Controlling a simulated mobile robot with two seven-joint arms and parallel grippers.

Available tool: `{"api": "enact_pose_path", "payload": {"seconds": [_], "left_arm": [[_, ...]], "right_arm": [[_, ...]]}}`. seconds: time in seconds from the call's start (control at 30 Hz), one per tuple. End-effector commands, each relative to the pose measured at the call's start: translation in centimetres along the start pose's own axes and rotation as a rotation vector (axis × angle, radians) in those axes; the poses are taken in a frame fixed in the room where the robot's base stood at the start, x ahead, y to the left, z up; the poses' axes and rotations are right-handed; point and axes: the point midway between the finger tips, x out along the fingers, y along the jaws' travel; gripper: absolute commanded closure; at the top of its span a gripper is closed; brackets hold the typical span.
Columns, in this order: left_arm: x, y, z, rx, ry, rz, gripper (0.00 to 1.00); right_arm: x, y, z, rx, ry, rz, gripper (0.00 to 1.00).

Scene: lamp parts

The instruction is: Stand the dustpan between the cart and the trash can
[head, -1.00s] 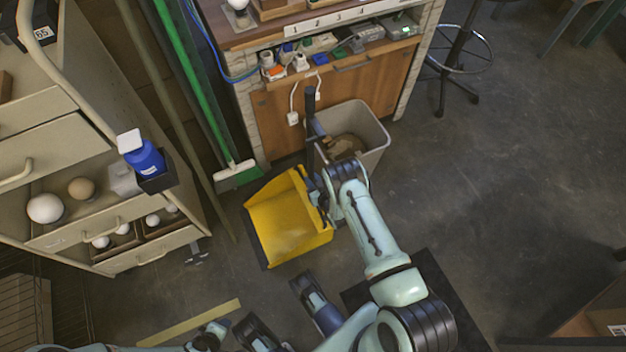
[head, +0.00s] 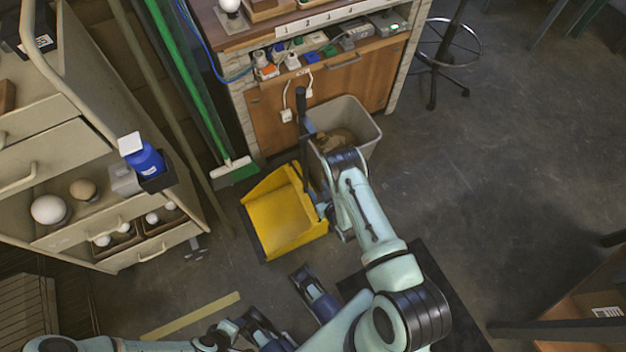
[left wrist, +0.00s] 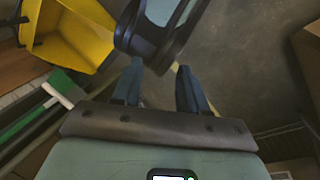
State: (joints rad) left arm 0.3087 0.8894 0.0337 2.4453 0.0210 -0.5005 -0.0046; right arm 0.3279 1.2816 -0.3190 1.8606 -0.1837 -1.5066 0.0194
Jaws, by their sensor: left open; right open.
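The yellow dustpan (head: 287,214) stands on the floor between the drawer cart (head: 150,240) at left and the grey trash can (head: 368,132). Its dark handle (head: 301,110) rises beside the can's near left side. My right gripper (head: 315,172) is open at the handle, partly hidden by its own wrist; I cannot tell whether it touches. The dustpan also shows in the left wrist view (left wrist: 75,38), at the upper left. My left gripper (left wrist: 158,68) is open and empty there, low at the bottom of the head view.
A green broom (head: 190,80) leans between the cart and a wooden cabinet (head: 345,82) behind the can. A blue bottle (head: 148,160) sits on the cart's edge. A stool (head: 445,50) stands at upper right. Floor is free right of the can.

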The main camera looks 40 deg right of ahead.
Motion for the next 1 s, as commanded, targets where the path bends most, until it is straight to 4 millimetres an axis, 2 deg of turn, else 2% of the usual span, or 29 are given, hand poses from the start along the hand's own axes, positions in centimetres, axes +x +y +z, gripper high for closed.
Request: {"api": "enact_pose_path", "payload": {"seconds": [0.03,0.2,0.83,0.93,1.0], "left_arm": [[-0.4,0.1,0.4,0.001,-0.011,0.001,0.57],[-0.7,0.2,1.0,0.002,-0.030,0.001,0.57],[-0.8,0.3,1.1,0.002,-0.032,0.001,0.57],[-1.7,0.5,1.3,0.003,-0.037,0.002,0.57],[-3.2,0.9,1.7,0.004,-0.047,0.002,0.57]], "right_arm": [[-0.9,0.0,-0.1,0.001,-0.002,0.000,0.49],[-2.3,0.0,0.0,0.001,0.000,0.000,0.49],[-2.5,0.0,0.0,0.001,-0.003,0.000,0.49],[-3.3,-0.4,-0.3,0.018,-0.057,0.005,0.49],[-4.6,-1.3,-0.7,0.048,-0.152,0.011,0.49]]}}
